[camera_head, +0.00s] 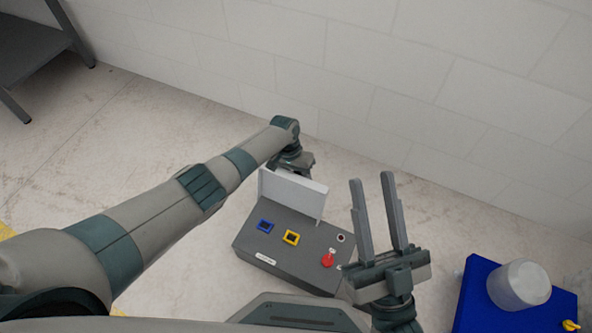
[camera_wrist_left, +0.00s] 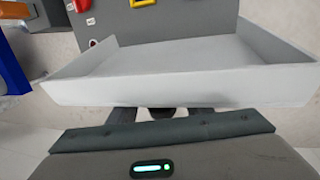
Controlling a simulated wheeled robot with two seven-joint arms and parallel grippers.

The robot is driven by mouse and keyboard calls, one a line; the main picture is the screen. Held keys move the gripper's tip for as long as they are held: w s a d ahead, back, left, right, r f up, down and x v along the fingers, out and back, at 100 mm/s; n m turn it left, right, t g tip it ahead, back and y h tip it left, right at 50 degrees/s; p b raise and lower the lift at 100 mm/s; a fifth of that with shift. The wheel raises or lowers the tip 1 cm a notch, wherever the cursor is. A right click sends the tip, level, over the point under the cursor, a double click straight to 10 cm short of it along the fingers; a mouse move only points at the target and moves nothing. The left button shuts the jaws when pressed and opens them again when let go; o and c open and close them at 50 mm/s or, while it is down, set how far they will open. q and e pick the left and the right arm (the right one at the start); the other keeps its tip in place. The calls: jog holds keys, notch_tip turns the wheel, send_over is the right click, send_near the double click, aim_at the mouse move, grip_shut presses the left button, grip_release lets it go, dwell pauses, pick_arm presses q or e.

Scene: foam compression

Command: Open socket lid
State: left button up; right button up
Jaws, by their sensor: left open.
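The socket lid (camera_head: 292,193) is a pale grey shallow cover. It stands raised, near upright, along the back edge of a dark grey socket box (camera_head: 305,275). In the left wrist view the lid (camera_wrist_left: 180,90) spans the picture, its hollow side towards the box (camera_wrist_left: 195,22). My left gripper (camera_head: 293,163) is behind the lid; its fingers (camera_wrist_left: 163,114) are open and partly hidden by the lid, so I cannot tell whether they touch it. My right gripper (camera_head: 371,179) is open and empty, pointing up to the right of the box.
The box top carries a blue-framed socket (camera_head: 265,226), a yellow-framed socket (camera_head: 291,237) and a red switch (camera_head: 327,259). A blue case (camera_head: 475,300) with a white round container (camera_head: 520,285) is at the lower right. A wall stands behind; a dark table (camera_head: 30,45) is far left.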

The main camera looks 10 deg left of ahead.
pick_arm(q)
jog(key=p+v, duration=0.3)
jog(key=v, duration=0.5)
jog(key=p+v, duration=0.3)
jog(key=v, duration=0.6)
jog(key=shift+r, duration=0.15)
pick_arm(e)
notch_tip(320, 180, down, 20)
jog(key=w+d+g+h, duration=0.1)
jog(key=g+h, duration=0.3)
jog(key=g, duration=0.8)
jog(key=shift+w+d+g, duration=0.25)
jog(key=shift+d+g, duration=0.15)
jog(key=shift+d, duration=0.2)
pick_arm(q)
jog(key=shift+s, duration=0.1)
pick_arm(e)
jog(key=shift+s+r, duration=0.1)
